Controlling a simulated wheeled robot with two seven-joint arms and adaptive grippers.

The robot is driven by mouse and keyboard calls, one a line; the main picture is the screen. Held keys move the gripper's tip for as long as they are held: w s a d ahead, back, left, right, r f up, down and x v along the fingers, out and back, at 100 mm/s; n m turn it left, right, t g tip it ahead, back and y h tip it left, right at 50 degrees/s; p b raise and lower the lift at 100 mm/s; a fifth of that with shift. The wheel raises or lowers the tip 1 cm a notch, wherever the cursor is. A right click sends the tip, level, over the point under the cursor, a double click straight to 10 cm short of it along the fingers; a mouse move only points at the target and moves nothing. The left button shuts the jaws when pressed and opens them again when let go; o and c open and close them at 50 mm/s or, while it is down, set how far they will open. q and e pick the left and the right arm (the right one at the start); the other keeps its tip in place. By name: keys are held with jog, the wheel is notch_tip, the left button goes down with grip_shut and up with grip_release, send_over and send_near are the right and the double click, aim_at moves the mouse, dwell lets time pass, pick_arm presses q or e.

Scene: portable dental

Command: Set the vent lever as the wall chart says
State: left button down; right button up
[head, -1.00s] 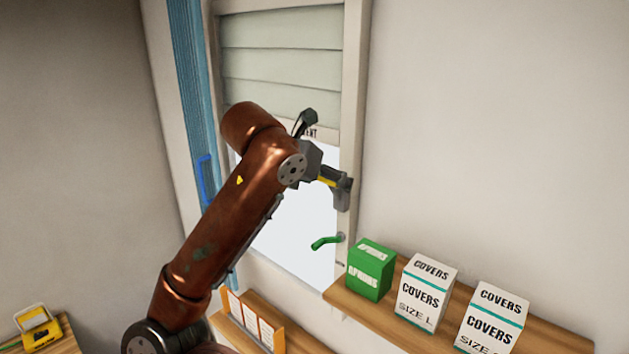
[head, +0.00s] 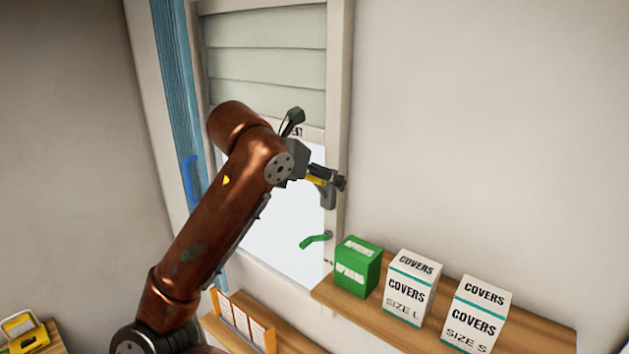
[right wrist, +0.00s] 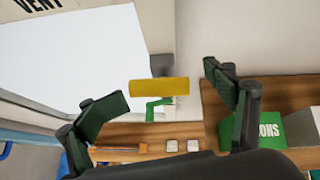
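A yellow bar-shaped handle (head: 318,181), seemingly the vent lever, is at the right side of the window, below the partly hidden VENT lettering. It lies roughly level in the right wrist view (right wrist: 160,88). My right gripper (right wrist: 168,92) is open, with its dark fingers apart to the left and right of the yellow bar and no visible contact. In the head view my right gripper (head: 312,150) is close to the bar and partly hides its mount. A green crank handle (head: 316,240) is lower on the frame. The wall chart and my left gripper are not in view.
Pale slats (head: 265,60) fill the window's top. A shelf (head: 440,315) at right holds a green box (head: 358,270) and white COVERS boxes (head: 410,287). An orange rack (head: 243,320) stands below the window. A blue curtain (head: 175,80) hangs at left.

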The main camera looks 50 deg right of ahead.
jog(key=v, duration=1.2)
dwell(0.3)
